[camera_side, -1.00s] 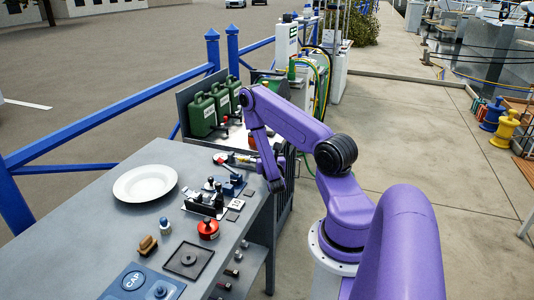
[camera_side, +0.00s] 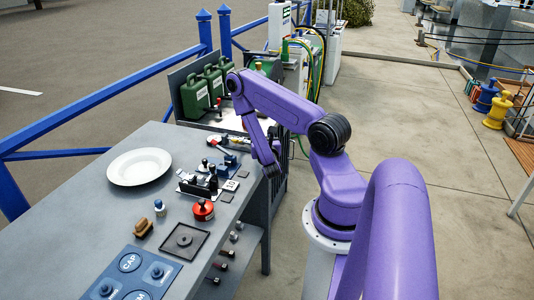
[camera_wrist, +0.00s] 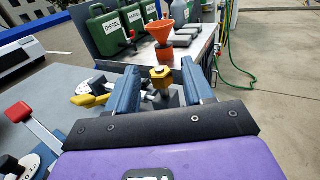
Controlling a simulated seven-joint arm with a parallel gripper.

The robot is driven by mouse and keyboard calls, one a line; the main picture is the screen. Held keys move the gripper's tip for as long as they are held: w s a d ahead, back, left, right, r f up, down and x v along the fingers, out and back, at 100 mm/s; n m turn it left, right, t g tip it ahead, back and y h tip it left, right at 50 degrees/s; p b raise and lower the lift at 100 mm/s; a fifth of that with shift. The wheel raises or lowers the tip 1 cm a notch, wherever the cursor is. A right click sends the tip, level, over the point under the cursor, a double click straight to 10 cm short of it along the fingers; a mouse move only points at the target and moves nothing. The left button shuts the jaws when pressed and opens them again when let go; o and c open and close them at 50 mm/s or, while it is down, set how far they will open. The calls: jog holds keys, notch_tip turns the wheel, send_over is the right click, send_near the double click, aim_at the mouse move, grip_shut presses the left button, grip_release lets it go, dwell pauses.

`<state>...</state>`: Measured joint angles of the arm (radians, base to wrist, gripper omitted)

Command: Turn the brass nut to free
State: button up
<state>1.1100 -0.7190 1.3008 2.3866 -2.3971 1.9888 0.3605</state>
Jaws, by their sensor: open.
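The brass nut (camera_wrist: 161,76) shows in the wrist view as a yellow, faceted piece on a dark upright stem. It appears between the two blue fingers of my gripper (camera_wrist: 160,68), with visible gaps on both sides. The fingers are apart and hold nothing. I cannot tell from this view how far the nut lies beyond the fingertips. In the side view my gripper (camera_side: 270,170) hangs near the bench's right edge, its fingers too small to make out. I cannot pick out the nut clearly there.
Green jugs (camera_wrist: 108,35) and an orange funnel (camera_wrist: 161,32) stand beyond the nut. A red-handled lever (camera_wrist: 20,112) and a yellow-handled item (camera_wrist: 88,99) lie left of my gripper. On the bench (camera_side: 95,185) are a white plate (camera_side: 139,166) and a red knob (camera_side: 203,210).

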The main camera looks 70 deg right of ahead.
jog(key=v, duration=1.5)
jog(key=shift+s+a, duration=0.15)
jog(key=shift+a, duration=0.05)
jog(key=shift+r, duration=0.1)
dwell(0.4)
